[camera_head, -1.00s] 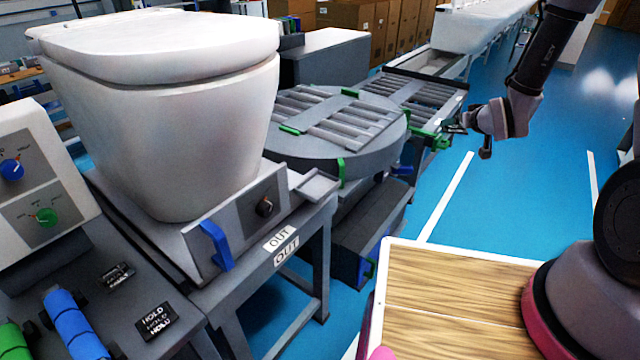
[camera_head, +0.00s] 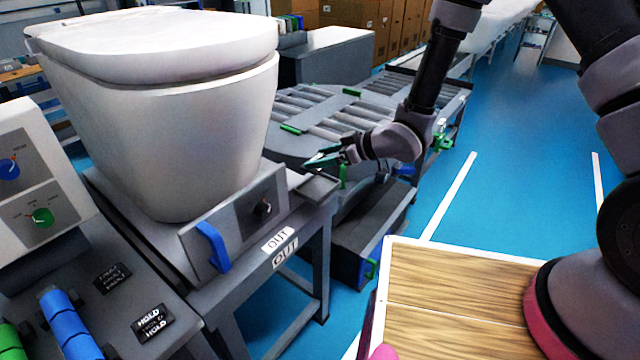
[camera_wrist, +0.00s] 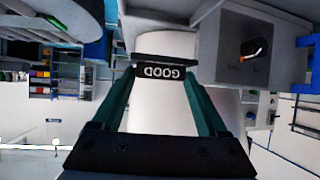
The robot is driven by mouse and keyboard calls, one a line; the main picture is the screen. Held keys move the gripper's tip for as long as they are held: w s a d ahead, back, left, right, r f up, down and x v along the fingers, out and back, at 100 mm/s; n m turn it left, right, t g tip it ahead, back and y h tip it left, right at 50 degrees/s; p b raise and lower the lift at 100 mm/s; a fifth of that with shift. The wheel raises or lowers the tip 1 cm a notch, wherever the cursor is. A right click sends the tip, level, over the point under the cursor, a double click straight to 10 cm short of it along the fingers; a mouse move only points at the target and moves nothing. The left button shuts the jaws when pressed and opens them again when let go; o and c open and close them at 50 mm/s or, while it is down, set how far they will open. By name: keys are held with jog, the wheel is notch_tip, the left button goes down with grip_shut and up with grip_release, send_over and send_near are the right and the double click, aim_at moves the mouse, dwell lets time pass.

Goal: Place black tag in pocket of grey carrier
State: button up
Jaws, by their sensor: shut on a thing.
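My gripper (camera_head: 322,160) is shut on a black tag (camera_wrist: 163,74) with white lettering that reads GOOD, upside down in the wrist view. The tag sits between the tips of the green fingers; in the head view it is too small to make out. The grey carrier (camera_head: 192,240) stands under a white toilet and has a front panel with a black knob. A shallow grey pocket (camera_head: 317,187) juts from the carrier's right end. My gripper is just above and behind this pocket in the picture; the exact gap cannot be told.
The white toilet (camera_head: 160,120) rises left of my gripper. A blue handle (camera_head: 213,246) sticks out of the carrier's front. A HOLD tag (camera_head: 154,322) and another black tag (camera_head: 112,278) lie on the bench at left. A roller turntable (camera_head: 300,105) stands behind. Blue floor is open at right.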

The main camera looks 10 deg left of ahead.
aim_at(324, 190)
jog(key=shift+f, duration=3.6)
jog(key=shift+f, duration=0.15)
jog(key=o, duration=1)
jog(key=shift+o, duration=0.2)
jog(key=shift+d+r, duration=0.35)
jog(key=v, duration=1.1)
